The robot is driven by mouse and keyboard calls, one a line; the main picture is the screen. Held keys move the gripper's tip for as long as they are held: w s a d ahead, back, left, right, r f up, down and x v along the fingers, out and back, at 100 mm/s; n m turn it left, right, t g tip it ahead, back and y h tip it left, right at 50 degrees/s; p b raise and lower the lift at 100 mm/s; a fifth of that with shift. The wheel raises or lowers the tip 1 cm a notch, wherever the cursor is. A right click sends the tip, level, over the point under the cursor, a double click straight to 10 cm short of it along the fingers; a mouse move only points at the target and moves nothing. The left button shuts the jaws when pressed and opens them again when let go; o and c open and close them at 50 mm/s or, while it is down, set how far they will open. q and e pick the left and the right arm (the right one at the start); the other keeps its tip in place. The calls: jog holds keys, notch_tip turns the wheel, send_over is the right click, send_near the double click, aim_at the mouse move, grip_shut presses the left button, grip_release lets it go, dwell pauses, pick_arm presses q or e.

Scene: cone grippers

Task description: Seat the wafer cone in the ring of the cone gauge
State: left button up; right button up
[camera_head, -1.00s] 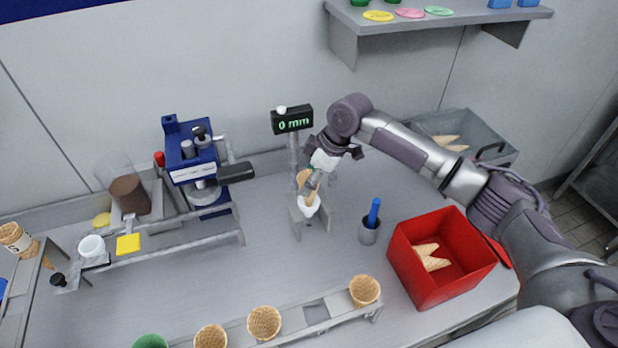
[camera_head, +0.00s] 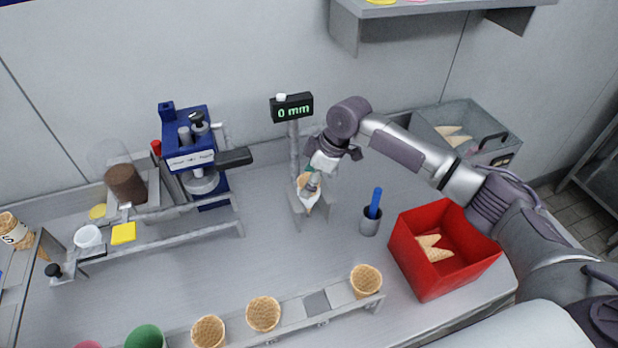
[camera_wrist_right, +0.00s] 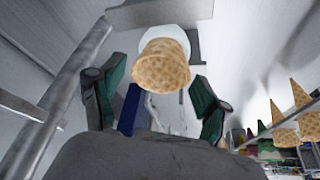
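The cone gauge has a post (camera_head: 294,148) with a display (camera_head: 292,108) reading 0 mm and a white ring (camera_head: 311,203) on a low stand. My right gripper (camera_head: 311,178) is just above the ring and hides part of it. In the right wrist view the wafer cone (camera_wrist_right: 162,66) is in front of the white ring (camera_wrist_right: 174,35). The fingers of my right gripper (camera_wrist_right: 158,85) are spread on either side of the cone, with gaps visible. Whether the cone sits fully in the ring is hard to tell. My left gripper is not in view.
A grey cup with a blue handle (camera_head: 375,203) stands right of the gauge. A red bin (camera_head: 420,277) with cones is farther right. A front rack (camera_head: 339,295) holds several cones. A blue press (camera_head: 186,140) stands left. The counter between gauge and rack is clear.

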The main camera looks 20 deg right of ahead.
jog(key=shift+o, duration=0.2)
jog(key=shift+r, duration=0.2)
jog(key=v, duration=1.1)
jog(key=shift+r, duration=0.25)
jog(key=shift+d, duration=0.1)
